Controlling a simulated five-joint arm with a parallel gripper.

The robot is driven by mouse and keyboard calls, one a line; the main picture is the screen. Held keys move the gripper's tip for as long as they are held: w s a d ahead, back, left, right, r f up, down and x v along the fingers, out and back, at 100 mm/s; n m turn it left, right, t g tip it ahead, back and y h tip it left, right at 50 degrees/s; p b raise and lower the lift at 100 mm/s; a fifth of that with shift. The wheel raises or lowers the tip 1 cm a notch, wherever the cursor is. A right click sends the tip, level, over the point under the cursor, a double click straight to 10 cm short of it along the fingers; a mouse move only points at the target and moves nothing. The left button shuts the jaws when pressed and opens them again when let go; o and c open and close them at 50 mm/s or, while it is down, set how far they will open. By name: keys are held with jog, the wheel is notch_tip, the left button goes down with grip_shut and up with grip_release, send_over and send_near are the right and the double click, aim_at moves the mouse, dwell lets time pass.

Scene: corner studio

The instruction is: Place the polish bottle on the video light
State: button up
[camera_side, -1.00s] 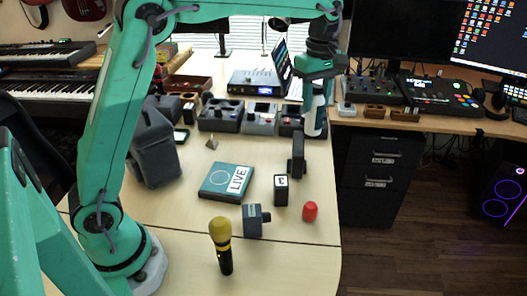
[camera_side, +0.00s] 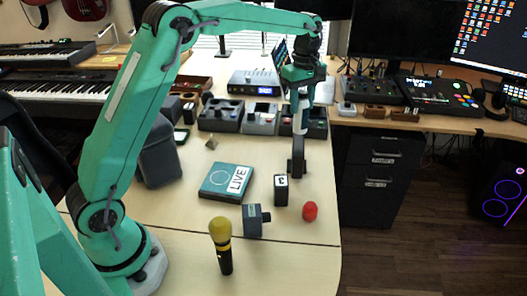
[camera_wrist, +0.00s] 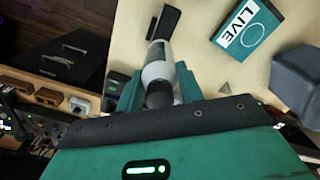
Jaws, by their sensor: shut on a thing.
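My gripper (camera_side: 300,92) is shut on the polish bottle (camera_side: 299,118), a pale bottle that hangs roughly upright from the jaws. In the wrist view the gripper (camera_wrist: 158,90) holds it near its dark end, and the pale body (camera_wrist: 157,62) points away from the camera. A black upright block, which seems to be the video light (camera_side: 297,162), stands on the table just below the bottle in the side view. The black block also shows in the wrist view (camera_wrist: 165,22), just beyond the bottle's far end. I cannot tell whether they touch.
A teal LIVE box (camera_side: 226,182) lies left of the black block. A black box marked 3 (camera_side: 281,190), a red piece (camera_side: 310,211), a grey block (camera_side: 252,220) and a yellow-topped microphone (camera_side: 221,245) stand nearer. Consoles (camera_side: 262,118) line the back. The table's right edge is close.

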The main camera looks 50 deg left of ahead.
aim_at(301, 114)
jog(key=shift+f, duration=1.9)
jog(key=o, duration=1.1)
jog(key=shift+f, duration=0.15)
jog(key=shift+c, duration=0.2)
notch_tip(301, 114, up, 12)
jog(key=shift+r, duration=0.2)
